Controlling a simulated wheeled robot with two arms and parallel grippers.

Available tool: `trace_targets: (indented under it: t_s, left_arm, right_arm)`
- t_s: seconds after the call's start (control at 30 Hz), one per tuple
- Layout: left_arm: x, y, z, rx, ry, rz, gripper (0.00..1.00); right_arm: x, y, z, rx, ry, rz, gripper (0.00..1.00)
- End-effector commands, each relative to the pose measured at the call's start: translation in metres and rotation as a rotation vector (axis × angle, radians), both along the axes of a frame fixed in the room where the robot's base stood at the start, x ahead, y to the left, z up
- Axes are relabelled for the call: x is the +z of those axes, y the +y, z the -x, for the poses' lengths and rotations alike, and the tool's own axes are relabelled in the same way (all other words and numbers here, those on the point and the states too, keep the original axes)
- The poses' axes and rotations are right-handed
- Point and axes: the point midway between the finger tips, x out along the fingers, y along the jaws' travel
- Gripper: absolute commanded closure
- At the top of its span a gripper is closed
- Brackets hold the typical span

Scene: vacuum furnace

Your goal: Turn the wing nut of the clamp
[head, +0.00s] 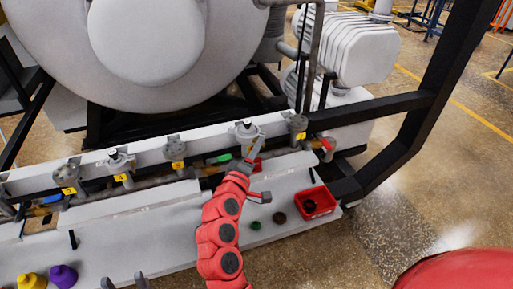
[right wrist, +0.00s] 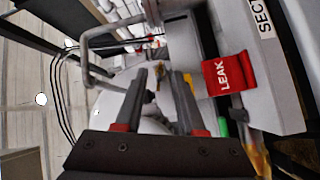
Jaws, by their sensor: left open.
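My right gripper (head: 257,146) is at the pipe row in the head view, beside a grey fitting with a dark top (head: 246,130). In the right wrist view its two fingers (right wrist: 158,75) are apart, with a gap between the tips. I cannot make out the wing nut or say which part is the clamp. A red LEAK tag (right wrist: 228,76) hangs right of the fingers in that view; part of a red tag (head: 254,165) shows by the gripper in the head view. My left gripper (head: 124,281) is open and empty at the bottom edge, away from the pipe.
Several valves with yellow number tags (head: 120,178) line the pipe. A red tray (head: 318,202) stands on the white bench (head: 165,232), near a green disc (head: 256,225) and a brown disc (head: 279,217). Yellow (head: 31,281) and purple (head: 63,275) bottles stand lower left. A black frame (head: 416,125) rises at right.

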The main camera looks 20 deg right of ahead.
Motion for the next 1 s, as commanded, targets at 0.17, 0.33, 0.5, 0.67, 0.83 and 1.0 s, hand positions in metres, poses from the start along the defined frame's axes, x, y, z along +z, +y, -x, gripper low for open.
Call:
trace_targets:
  t_s: [0.17,0.33,0.5,0.67,0.83,1.0]
  left_arm:
    - [-0.0001,0.0,-0.0001,0.0,0.0,0.0,0.43]
    - [0.0,0.0,0.0,0.0,0.0,0.0,0.43]
    - [0.0,0.0,0.0,0.0,0.0,0.0,0.43]
    - [0.0,0.0,0.0,0.0,0.0,0.0,0.43]
    - [-0.0011,0.0,0.0,0.0,0.0,0.0,0.43]
    - [-0.0093,-0.0001,-0.0001,0.0,0.0,0.0,0.43]
  right_arm:
    - [0.0001,-0.0004,-0.0003,0.0,0.0,0.0,0.61]
    - [0.0003,-0.0003,-0.0003,0.0,-0.001,0.001,0.81]
    - [0.0003,-0.0003,-0.0002,0.0,-0.001,0.001,1.0]
    - [0.0003,-0.0002,-0.0001,0.0,-0.001,0.001,1.0]
    - [-0.0001,-0.0001,-0.0002,0.0,-0.003,-0.003,1.0]
    - [-0.0017,0.0001,-0.0002,0.0,-0.025,-0.026,1.0]
